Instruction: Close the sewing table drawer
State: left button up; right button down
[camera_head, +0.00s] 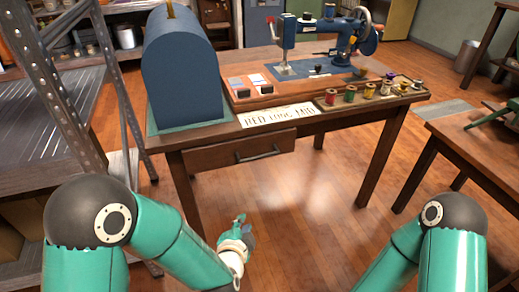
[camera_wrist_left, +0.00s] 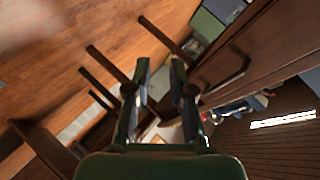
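The wooden sewing table (camera_head: 345,122) stands ahead of me in the head view. Its drawer (camera_head: 215,158) is under the left part of the top, with a dark bar handle (camera_head: 258,155) on the front. How far the drawer stands out is hard to tell. My left gripper (camera_head: 238,228) is low in front of the table, below the drawer and apart from it. In the left wrist view its two fingers (camera_wrist_left: 160,68) are spread with nothing between them, and the dark handle (camera_wrist_left: 232,75) shows to their right. My right gripper is out of view.
A blue domed case (camera_head: 183,70), a sewing machine (camera_head: 325,40), a white sign (camera_head: 277,116) and several thread spools stand on the table. A metal shelf (camera_head: 65,90) stands at left, another wooden table (camera_head: 480,140) at right. The floor in front is clear.

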aim_at(259, 157)
pick_arm(q)
jog(key=w+d+r+m+t+p, duration=0.1)
jog(key=d+r+m+t, duration=0.25)
jog(key=r, duration=0.85)
jog(key=shift+m+y, duration=0.3)
jog(key=shift+m, duration=0.25)
jog(key=x, duration=0.5)
jog(key=b+x, duration=0.1)
jog(key=x, duration=0.5)
jog(key=b+x, duration=0.1)
jog(key=x, duration=0.5)
jog(key=shift+a, duration=0.3)
grip_shut()
